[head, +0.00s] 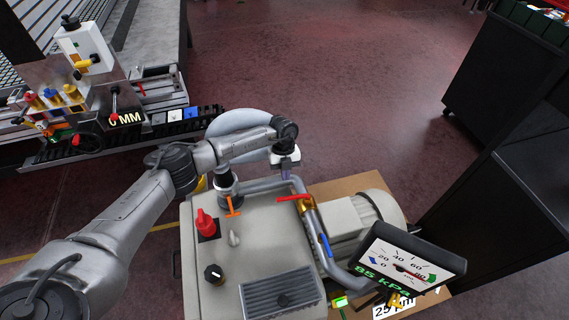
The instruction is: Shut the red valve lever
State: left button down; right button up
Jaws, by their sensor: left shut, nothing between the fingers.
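The red valve lever (294,197) sits on a brass valve (306,205) at the top of a grey pipe (341,271) on the pump unit. The lever points left, across the line of the pipe. My left gripper (287,177) is shut and empty, pointing down just above and behind the lever in the picture. Whether its tips touch the lever or the pipe I cannot tell. A blue lever (325,245) lies lower on the same pipe, along it. My right gripper is not in view.
The pump housing (262,246) carries an orange T-handle (233,209), a red switch (205,224) and a black knob (214,274). A dark cabinet (520,190) is further right. The red floor behind is clear.

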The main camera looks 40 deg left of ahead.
aim_at(292, 199)
pick_arm(q)
jog(key=shift+s+d+f, duration=0.45)
jog(key=shift+s+d, duration=0.25)
jog(key=shift+d, duration=0.15)
jog(key=shift+s+d+f, duration=0.4)
jog(key=shift+s+d, duration=0.25)
jog(key=shift+d, duration=0.15)
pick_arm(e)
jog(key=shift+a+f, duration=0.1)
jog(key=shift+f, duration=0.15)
